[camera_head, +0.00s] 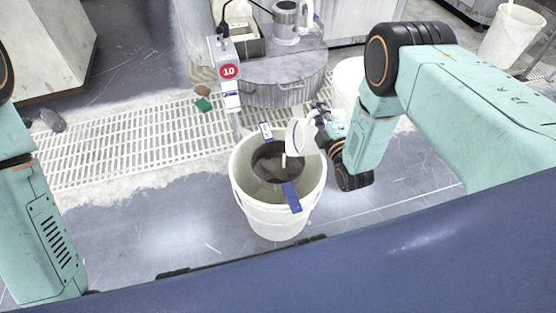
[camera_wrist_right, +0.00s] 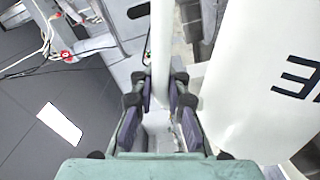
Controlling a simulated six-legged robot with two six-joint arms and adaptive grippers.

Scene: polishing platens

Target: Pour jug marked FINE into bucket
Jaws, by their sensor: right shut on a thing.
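A white jug (camera_head: 300,137) is tilted over the right part of the white bucket (camera_head: 241,192). My right gripper (camera_head: 324,122) is shut on the jug's handle (camera_wrist_right: 161,45). In the wrist view the jug's white wall (camera_wrist_right: 250,85) fills the right side, with dark letters partly showing; the full word is cut off. A dark round insert (camera_head: 265,172) sits in the bucket's mouth, with blue tabs reaching the rim. A short pale streak shows below the jug's mouth; I cannot tell whether it is liquid. Only my left arm's link shows, not its gripper.
A grey round platen (camera_head: 285,93) stands behind the bucket, with a metal and white vessel (camera_head: 287,22) on it. A post with a red sign "10" (camera_head: 229,72) rises just behind the bucket. Another white bucket (camera_head: 347,80) stands behind my right arm.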

